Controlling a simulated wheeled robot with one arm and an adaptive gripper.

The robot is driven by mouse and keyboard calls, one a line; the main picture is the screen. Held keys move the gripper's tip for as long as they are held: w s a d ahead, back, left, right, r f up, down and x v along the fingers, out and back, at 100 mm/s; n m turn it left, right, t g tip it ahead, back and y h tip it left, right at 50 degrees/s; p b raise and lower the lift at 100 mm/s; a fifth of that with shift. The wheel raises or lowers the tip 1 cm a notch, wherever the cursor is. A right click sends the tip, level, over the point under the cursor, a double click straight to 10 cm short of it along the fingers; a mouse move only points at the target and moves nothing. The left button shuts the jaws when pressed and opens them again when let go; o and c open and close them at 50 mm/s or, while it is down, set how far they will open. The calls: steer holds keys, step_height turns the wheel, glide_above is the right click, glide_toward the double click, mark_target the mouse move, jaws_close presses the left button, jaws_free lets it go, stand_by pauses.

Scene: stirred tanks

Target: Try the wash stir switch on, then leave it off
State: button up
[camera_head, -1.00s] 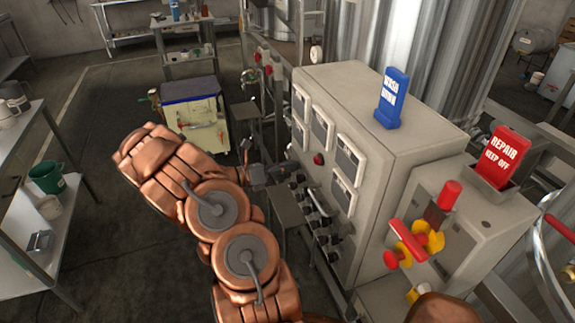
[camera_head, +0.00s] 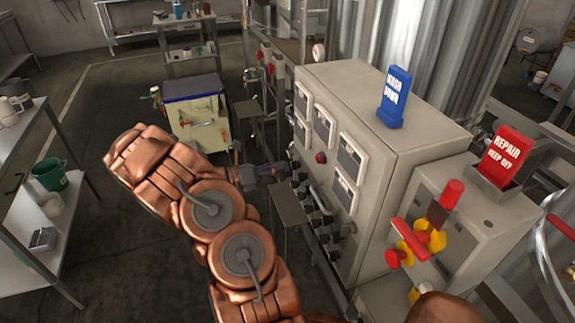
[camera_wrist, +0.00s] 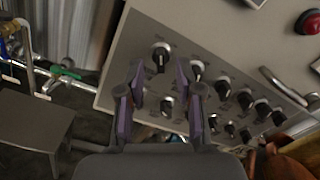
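The grey control cabinet (camera_head: 385,150) carries rows of black rotary switches on its front, also seen in the wrist view. The labels are too small to read, so I cannot tell which is the wash stir switch. My gripper (camera_wrist: 161,75) is open in front of the panel, its two purple-grey fingers apart. One black knob (camera_wrist: 160,57) shows just beyond and between the fingertips; another knob (camera_wrist: 167,105) shows between the fingers lower down. I see no finger clearly touching a knob. In the head view my gripper (camera_head: 272,172) is small at the panel's left edge.
A red "repair keep off" sign (camera_head: 506,156) stands on the right-hand box near red and yellow valve handles (camera_head: 410,240). A metal bar handle (camera_wrist: 283,87) and red button (camera_wrist: 308,22) sit near the knobs.

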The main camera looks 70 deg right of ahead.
steer(key=v, duration=0.8)
steer(key=shift+w+a, duration=0.15)
steer(key=shift+a, duration=0.1)
steer(key=s+a+r+m+t+y, duration=0.2)
steer(key=s+a+r+m+y, duration=0.15)
steer(key=a, duration=0.35)
steer(key=s+a+r+m+t+y, duration=0.1)
steer(key=s+a+r+m+y, duration=0.1)
steer(key=a+r+m, duration=0.4)
steer(key=s+a+m+t+y, duration=0.2)
steer(key=s+a+t+y, duration=0.1)
steer(key=a, duration=1.1)
steer(key=s+a+m+t+y, duration=0.3)
steer(key=a+t, duration=0.2)
steer(key=a, duration=0.9)
steer(key=shift+s+a+f+t, duration=0.2)
steer(key=shift+f+t, duration=0.1)
steer(key=shift+y, duration=0.25)
